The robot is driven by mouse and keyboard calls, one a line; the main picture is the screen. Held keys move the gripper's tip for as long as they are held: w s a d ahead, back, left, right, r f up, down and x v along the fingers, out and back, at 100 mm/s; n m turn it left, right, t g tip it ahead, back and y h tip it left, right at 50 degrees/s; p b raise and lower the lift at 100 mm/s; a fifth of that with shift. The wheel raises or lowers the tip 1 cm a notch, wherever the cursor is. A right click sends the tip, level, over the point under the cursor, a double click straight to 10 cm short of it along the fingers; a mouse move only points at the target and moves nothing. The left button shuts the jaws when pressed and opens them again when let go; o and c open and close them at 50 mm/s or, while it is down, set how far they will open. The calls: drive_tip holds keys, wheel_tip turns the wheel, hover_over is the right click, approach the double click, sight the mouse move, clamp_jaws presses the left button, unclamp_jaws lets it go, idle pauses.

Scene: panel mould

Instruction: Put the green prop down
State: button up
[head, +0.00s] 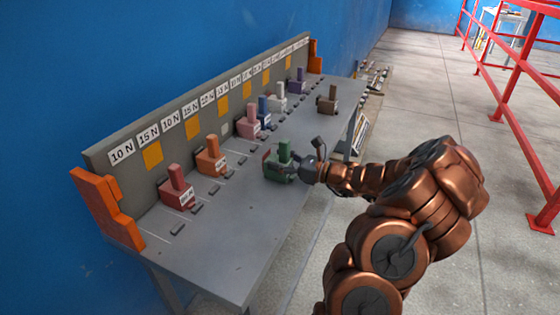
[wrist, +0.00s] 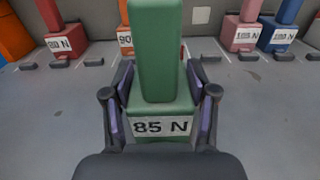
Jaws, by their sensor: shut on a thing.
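The green prop (head: 283,160) has a block base and an upright post. It is at the front edge side of the grey table (head: 215,235) in the head view. In the wrist view the green prop (wrist: 163,60) stands upright in the centre, with a label reading 85 N. My gripper (head: 300,168) is shut on it, with one finger on each side of its base; the gripper (wrist: 160,112) also shows in the wrist view. Whether its underside touches the table cannot be told.
Red (head: 177,190), orange (head: 211,157), pink (head: 249,124) and blue (head: 264,115) props stand along the labelled back panel (head: 130,172). White (head: 279,98), purple (head: 298,82) and brown (head: 328,101) props stand farther along. The table's near left part is clear. Red railings (head: 510,80) run at right.

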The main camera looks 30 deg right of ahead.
drive_tip(key=shift+f, duration=0.1)
drive_tip(key=o, duration=1.5)
drive_tip(key=shift+f, duration=0.1)
